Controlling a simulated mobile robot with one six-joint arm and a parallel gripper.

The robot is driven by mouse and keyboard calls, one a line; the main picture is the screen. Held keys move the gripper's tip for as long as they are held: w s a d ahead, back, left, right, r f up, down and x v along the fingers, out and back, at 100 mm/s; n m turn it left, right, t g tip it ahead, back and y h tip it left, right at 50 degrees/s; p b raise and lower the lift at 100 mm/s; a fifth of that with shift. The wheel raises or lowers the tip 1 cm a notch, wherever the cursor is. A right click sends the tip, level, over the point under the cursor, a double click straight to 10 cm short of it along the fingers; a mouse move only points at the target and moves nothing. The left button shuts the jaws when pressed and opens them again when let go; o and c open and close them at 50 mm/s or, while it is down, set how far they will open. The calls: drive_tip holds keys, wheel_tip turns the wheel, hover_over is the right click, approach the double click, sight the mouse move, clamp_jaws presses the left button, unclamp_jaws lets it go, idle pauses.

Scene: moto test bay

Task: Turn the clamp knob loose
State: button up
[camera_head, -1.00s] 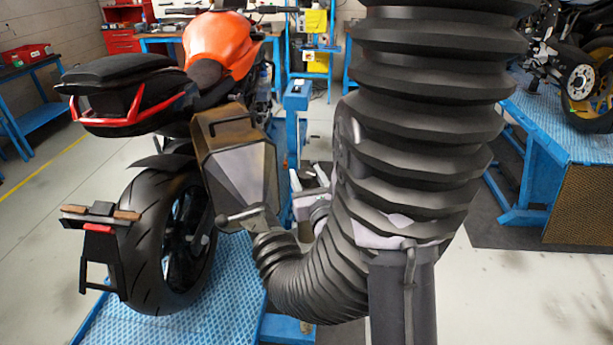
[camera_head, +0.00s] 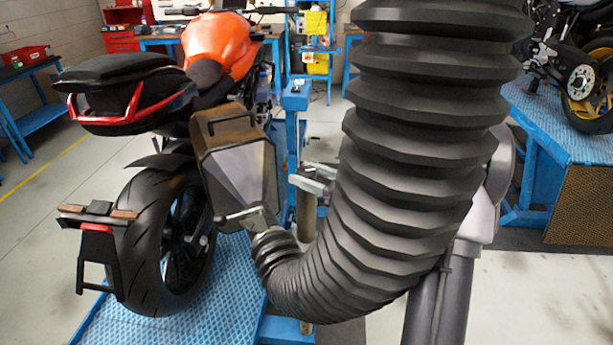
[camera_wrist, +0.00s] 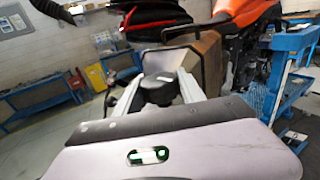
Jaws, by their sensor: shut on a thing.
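A dark round knob (camera_wrist: 158,90), the clamp knob as far as I can tell, sits between the two pale fingers of my gripper (camera_wrist: 160,76) in the wrist view. My gripper is shut on it. In the head view my gripper (camera_head: 314,180) shows its pale fingers just left of the thick hose, right of the silencer; the knob cannot be made out there. The silencer (camera_head: 237,175) of the orange motorcycle has the hose's clamp fitting (camera_head: 247,217) at its lower end. The silencer is close behind the knob in the wrist view (camera_wrist: 207,62).
A thick black ribbed hose (camera_head: 425,150) fills the middle of the head view, curves to the silencer and hides much of my arm. The motorcycle (camera_head: 215,45) stands on a blue lift (camera_head: 235,265). Floor at left is clear.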

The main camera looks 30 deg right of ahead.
drive_tip(key=n+g+y, duration=0.4)
drive_tip(key=y, duration=0.1)
drive_tip(key=shift+n+g, duration=0.3)
drive_tip(key=shift+g, duration=0.1)
drive_tip(key=n+g+y, duration=0.1)
drive_tip(key=n+g, duration=0.1)
drive_tip(key=g, duration=0.1)
drive_tip(key=n+g+y, duration=0.2)
drive_tip(key=g, duration=0.1)
drive_tip(key=shift+n+g, duration=0.4)
drive_tip(key=shift+g+y, duration=0.3)
drive_tip(key=o, duration=1.4)
drive_tip(key=shift+w+a, duration=0.1)
drive_tip(key=shift+a, duration=0.05)
drive_tip(key=shift+c, duration=0.2)
